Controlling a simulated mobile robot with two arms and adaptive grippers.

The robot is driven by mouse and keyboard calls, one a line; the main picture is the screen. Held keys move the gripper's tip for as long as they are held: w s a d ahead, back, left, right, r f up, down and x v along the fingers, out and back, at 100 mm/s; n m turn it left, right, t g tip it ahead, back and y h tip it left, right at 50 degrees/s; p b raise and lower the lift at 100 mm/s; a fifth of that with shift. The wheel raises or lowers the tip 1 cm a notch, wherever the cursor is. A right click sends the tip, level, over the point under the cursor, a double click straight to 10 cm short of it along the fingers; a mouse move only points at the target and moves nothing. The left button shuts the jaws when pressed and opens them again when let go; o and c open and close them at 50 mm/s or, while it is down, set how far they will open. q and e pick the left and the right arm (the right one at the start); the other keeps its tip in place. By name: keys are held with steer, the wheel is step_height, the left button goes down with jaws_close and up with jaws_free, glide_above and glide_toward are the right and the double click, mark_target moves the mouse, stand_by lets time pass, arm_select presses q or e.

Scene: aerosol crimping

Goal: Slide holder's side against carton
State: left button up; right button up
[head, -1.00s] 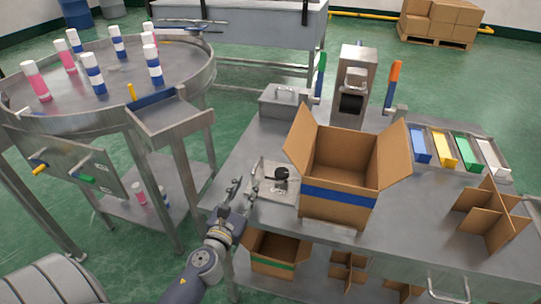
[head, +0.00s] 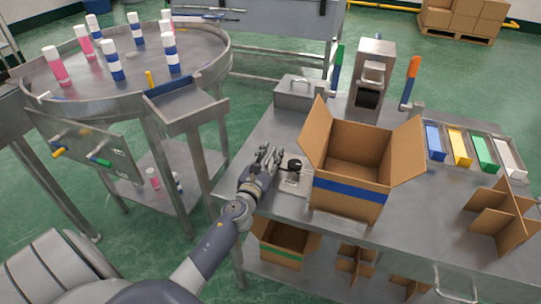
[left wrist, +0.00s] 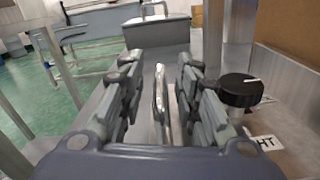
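The open carton (head: 345,198) with a blue band stands upright on the steel table, flaps spread. The holder (head: 291,186), a small light metal plate with a black knob (head: 295,165), lies just left of the carton; whether they touch is hard to tell. My left gripper (head: 268,158) is over the holder's left side. In the left wrist view its fingers (left wrist: 160,98) are open on both sides of a thin upright metal piece (left wrist: 160,90), with gaps visible. The black knob (left wrist: 240,90) is right of the fingers, near the carton (left wrist: 290,35). My right gripper is not in view.
A lidded metal box (head: 300,93) and a press with levers (head: 372,75) stand behind the carton. Colored bins (head: 458,145) and a cardboard divider (head: 497,213) are to the right. A round table (head: 120,75) with cans is at left.

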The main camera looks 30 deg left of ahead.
arm_select(q)
jaws_close()
steer(key=shift+a+f, duration=0.1)
stand_by(0.5)
jaws_free()
steer(key=shift+a, duration=0.1)
steer(key=v, duration=1.2)
